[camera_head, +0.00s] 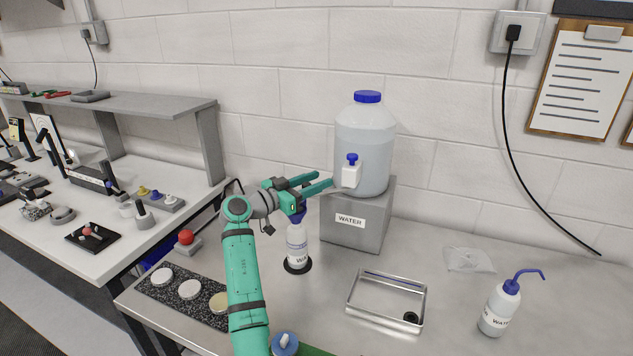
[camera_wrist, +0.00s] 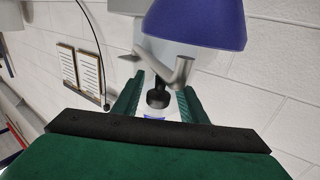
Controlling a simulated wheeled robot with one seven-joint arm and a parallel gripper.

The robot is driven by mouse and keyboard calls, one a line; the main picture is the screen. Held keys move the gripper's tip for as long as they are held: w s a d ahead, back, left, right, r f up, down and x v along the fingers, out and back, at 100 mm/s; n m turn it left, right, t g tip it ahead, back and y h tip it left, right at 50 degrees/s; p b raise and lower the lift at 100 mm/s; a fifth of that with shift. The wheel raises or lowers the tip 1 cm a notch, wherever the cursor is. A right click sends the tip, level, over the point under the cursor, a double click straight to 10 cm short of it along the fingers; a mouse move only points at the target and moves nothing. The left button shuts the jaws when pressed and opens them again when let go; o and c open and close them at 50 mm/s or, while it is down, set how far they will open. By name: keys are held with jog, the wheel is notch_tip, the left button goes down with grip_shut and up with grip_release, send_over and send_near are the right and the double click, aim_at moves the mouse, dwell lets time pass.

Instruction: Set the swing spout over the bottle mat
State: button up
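The clear water container (camera_head: 365,140) with a blue cap stands on a grey box at the wall. Its white tap (camera_head: 350,176) carries a blue knob (camera_head: 352,159). In the wrist view, the grey metal spout (camera_wrist: 180,72) has a black end and shows beyond and between my fingers. A large blue rounded part above it is probably the knob. My gripper (camera_head: 323,182) is open beside the tap, with a gap either side of the black end. The spout is not clear in the head view. A white bottle (camera_head: 297,245) stands on the black round bottle mat (camera_head: 297,267), left of the box.
A metal tray (camera_head: 360,304) lies in front of the box. A wash bottle (camera_head: 500,308) stands at the right, and a crumpled clear bag (camera_head: 468,260) lies behind it. A speckled strip with several pale discs (camera_head: 190,289) lies at the left. The bench between tray and wash bottle is clear.

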jog(key=v, duration=1)
jog(key=shift+s+a, duration=0.15)
jog(key=shift+a, duration=0.1)
jog(key=shift+a, duration=0.1)
